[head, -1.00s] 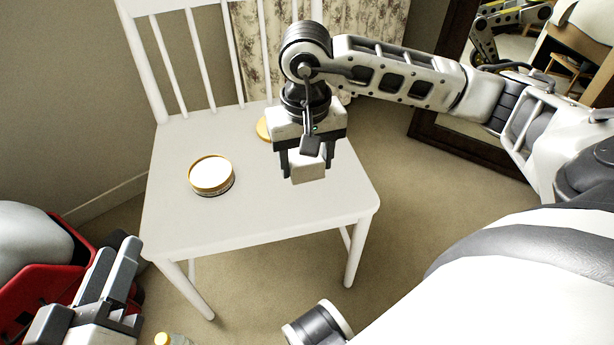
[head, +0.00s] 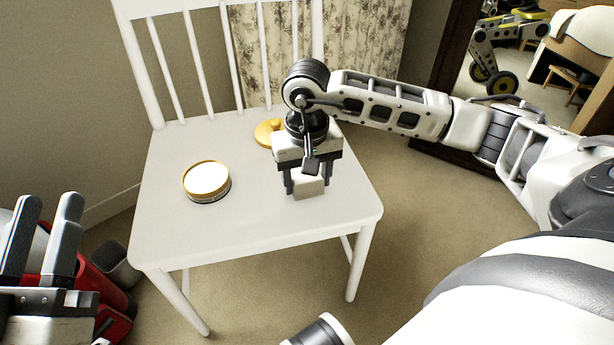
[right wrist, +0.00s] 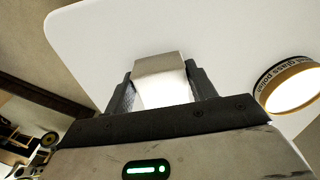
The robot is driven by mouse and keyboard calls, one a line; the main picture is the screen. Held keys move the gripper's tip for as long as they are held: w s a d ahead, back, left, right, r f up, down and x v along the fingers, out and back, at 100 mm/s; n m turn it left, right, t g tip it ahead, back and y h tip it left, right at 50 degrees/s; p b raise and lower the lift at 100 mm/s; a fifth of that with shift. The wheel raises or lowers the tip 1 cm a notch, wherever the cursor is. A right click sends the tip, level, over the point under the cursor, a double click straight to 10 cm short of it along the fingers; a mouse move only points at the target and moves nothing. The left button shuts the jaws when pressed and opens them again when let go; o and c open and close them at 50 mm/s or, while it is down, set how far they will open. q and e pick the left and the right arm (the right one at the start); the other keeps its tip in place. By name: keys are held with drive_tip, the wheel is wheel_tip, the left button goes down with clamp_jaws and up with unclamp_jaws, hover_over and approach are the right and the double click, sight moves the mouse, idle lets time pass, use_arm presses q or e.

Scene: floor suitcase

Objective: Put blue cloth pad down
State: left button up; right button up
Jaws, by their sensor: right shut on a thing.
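My right gripper (head: 308,186) is shut on a small pale, off-white block-shaped pad (head: 309,189); no blue shows on it. The pad also shows between the fingers in the right wrist view (right wrist: 161,78). It is over the right part of the white chair's seat (head: 240,225), low and close to it; I cannot tell if it touches. My left gripper (head: 46,215) is open and empty at the left, off the chair, with a gap between its fingers.
A round tin (head: 207,180) with a gold rim and pale top stands on the seat left of the pad; its label shows in the right wrist view (right wrist: 287,85). A yellow lid (head: 266,131) lies behind. A red case (head: 105,290) is on the floor at left. The front seat is clear.

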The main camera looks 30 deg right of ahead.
drive_tip(key=shift+f, duration=0.1)
drive_tip(key=o, duration=0.9)
